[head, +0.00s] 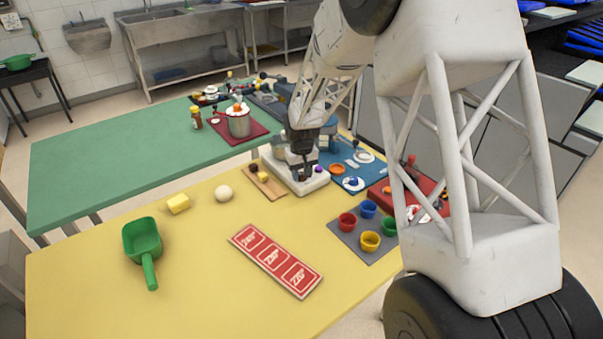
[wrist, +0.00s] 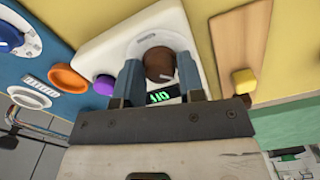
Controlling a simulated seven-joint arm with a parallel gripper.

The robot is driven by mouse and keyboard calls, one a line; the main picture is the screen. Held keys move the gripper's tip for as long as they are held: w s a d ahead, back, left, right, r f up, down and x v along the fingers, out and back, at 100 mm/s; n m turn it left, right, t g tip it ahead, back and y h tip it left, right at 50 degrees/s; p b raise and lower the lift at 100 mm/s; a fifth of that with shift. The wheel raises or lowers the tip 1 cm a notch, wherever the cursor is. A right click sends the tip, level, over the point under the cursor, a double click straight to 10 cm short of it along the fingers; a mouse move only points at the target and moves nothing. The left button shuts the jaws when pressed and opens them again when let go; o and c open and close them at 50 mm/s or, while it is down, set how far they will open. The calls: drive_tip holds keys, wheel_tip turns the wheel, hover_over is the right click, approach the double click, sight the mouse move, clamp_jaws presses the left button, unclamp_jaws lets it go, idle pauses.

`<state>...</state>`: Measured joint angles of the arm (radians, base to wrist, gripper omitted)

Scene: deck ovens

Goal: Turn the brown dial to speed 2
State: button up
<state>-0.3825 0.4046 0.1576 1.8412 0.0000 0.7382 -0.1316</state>
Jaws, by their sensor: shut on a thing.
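The brown dial (wrist: 158,63) sits on a white unit (wrist: 112,40), which also shows in the head view (head: 313,185). My gripper (wrist: 159,78) has one finger on each side of the dial and is shut on it. A small dark display (wrist: 164,96) with green characters lies between the fingers; the characters look upside down and I cannot read them surely. In the head view my gripper (head: 303,158) comes down onto the white unit and hides the dial. I see no clear speed marks around the dial.
A purple knob (wrist: 104,85), an orange ring (wrist: 68,79) and a blue dial (wrist: 12,38) are left of the unit. A wooden board (head: 277,188) with a yellow block (wrist: 244,82) is beside it. The yellow table (head: 190,270) has free room around the red card (head: 276,260).

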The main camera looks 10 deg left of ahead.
sight(301, 174)
drive_tip(key=m, duration=1.2)
drive_tip(key=shift+m, duration=0.3)
idle(0.3)
drive_tip(key=o, duration=0.9)
drive_tip(key=shift+r, duration=0.15)
drive_tip(key=shift+r, duration=3.8)
drive_tip(key=shift+d, duration=0.1)
